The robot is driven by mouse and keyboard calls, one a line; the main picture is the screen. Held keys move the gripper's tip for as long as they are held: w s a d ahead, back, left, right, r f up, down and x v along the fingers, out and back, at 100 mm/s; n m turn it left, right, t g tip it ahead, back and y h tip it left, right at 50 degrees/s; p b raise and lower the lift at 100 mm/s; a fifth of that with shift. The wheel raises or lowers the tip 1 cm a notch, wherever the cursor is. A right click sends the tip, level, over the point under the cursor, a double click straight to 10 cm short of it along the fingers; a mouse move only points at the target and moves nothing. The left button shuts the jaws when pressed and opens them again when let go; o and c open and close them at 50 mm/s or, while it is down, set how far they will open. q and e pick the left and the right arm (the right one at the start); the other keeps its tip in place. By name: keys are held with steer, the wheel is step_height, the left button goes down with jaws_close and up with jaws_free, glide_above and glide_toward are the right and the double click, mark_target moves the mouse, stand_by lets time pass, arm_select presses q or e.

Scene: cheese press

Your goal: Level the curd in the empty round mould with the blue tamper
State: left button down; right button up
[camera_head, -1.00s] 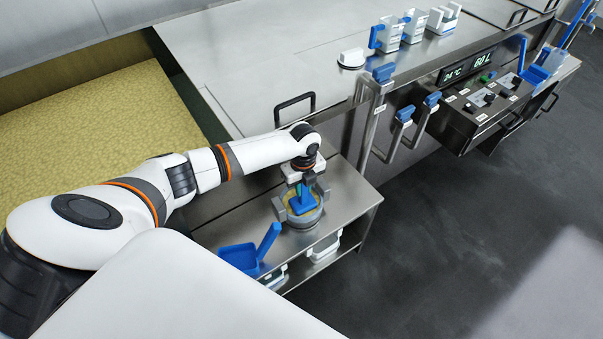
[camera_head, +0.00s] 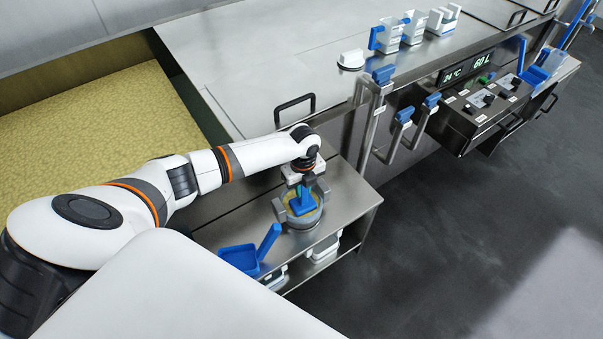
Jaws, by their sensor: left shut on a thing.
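The round mould (camera_head: 303,222) stands on the steel side shelf, a grey pot with side handles. Yellowish curd (camera_head: 315,211) shows inside its rim. The blue tamper (camera_head: 302,205) is inside the mould's opening, at the curd; whether it presses on it I cannot tell. My left gripper (camera_head: 303,188) is above the mould, pointing down, shut on the tamper's upper part. The wrist and gripper body partly hide the tamper's handle. My right gripper is not in view.
A blue scoop (camera_head: 240,256) lies on the shelf just left of the mould. Pale containers (camera_head: 325,250) sit on the level below. The steel shelf top (camera_head: 350,196) is clear right of the mould. A large vat of yellow curd (camera_head: 90,130) lies at the left.

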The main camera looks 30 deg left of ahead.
arm_select(q)
steer(key=shift+w+a+f+b, duration=0.2)
steer(key=shift+w+a+b, duration=0.25)
steer(key=shift+a, duration=0.5)
steer(key=shift+s+d+r+p, duration=0.2)
steer(key=shift+s+d+p, duration=0.15)
steer(key=shift+d+p, duration=0.3)
steer(key=shift+s+d, duration=0.15)
steer(key=shift+d, duration=0.2)
step_height(320, 180, up, 10)
steer(key=p, duration=0.9)
steer(key=shift+r+p, duration=0.1)
steer(key=shift+p, duration=0.25)
